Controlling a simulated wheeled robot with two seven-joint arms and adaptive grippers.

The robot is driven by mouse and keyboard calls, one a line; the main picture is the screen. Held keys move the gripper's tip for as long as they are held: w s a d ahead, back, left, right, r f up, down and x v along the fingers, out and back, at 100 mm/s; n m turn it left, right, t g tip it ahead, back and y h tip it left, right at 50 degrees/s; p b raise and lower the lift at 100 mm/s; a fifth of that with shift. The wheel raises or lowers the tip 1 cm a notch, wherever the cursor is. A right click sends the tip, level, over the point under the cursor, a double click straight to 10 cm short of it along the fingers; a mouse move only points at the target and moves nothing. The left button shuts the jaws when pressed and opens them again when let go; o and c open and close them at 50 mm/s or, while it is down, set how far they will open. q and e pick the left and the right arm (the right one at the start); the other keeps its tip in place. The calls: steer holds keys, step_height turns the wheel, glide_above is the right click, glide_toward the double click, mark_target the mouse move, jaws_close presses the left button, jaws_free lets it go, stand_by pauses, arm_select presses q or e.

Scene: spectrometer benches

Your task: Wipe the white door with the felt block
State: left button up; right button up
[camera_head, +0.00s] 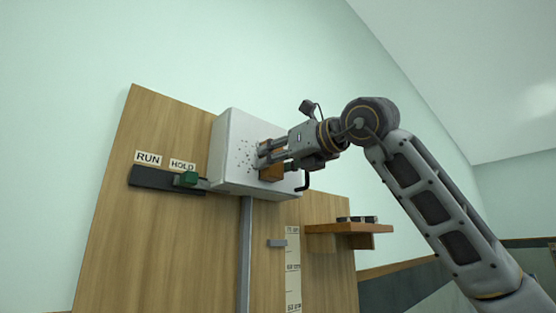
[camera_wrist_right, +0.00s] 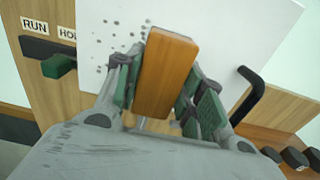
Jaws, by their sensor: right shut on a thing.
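The white door (camera_head: 226,138) is the front of a white box on a wooden panel, with a patch of dark specks on it. It also fills the middle of the right wrist view (camera_wrist_right: 95,35), where specks show left of and around the block. My right gripper (camera_head: 264,158) is shut on the felt block (camera_head: 272,173), which has an orange-brown wooden body (camera_wrist_right: 165,75). The block is at the door's face, just right of the specks. Its felt side is hidden, and I cannot tell whether it touches the door. My left gripper is not in view.
A black handle (camera_head: 304,182) juts from the door's right side, close to my right gripper. A green knob (camera_head: 187,179) sits on a dark slide under the RUN and HOLD labels. A wooden shelf (camera_head: 350,228) with small dark items is lower right, near a vertical scale (camera_head: 293,262).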

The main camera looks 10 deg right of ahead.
mark_target(254, 152)
steer(key=shift+s+a+b, duration=0.15)
steer(key=shift+s+a, duration=0.4)
steer(key=shift+a, duration=0.25)
steer(key=shift+s+a+b, duration=0.15)
steer(key=shift+s+a, duration=0.35)
steer(key=shift+a, duration=0.25)
steer(key=shift+s, duration=0.1)
steer(key=shift+s+a+b, duration=0.15)
steer(key=shift+s+a, duration=0.4)
steer(key=shift+a, duration=0.25)
steer(key=shift+s+a+b, duration=0.15)
steer(key=shift+s+a, duration=0.4)
steer(key=shift+a, duration=0.25)
steer(key=shift+r+p, duration=0.7)
steer(key=shift+r, duration=0.2)
steer(key=shift+w+d+f, duration=0.1)
steer(key=shift+w+d, duration=0.55)
steer(key=shift+d, duration=0.25)
steer(key=shift+w+d, duration=0.55)
steer(key=shift+d, duration=0.2)
steer(key=shift+w+d, duration=0.1)
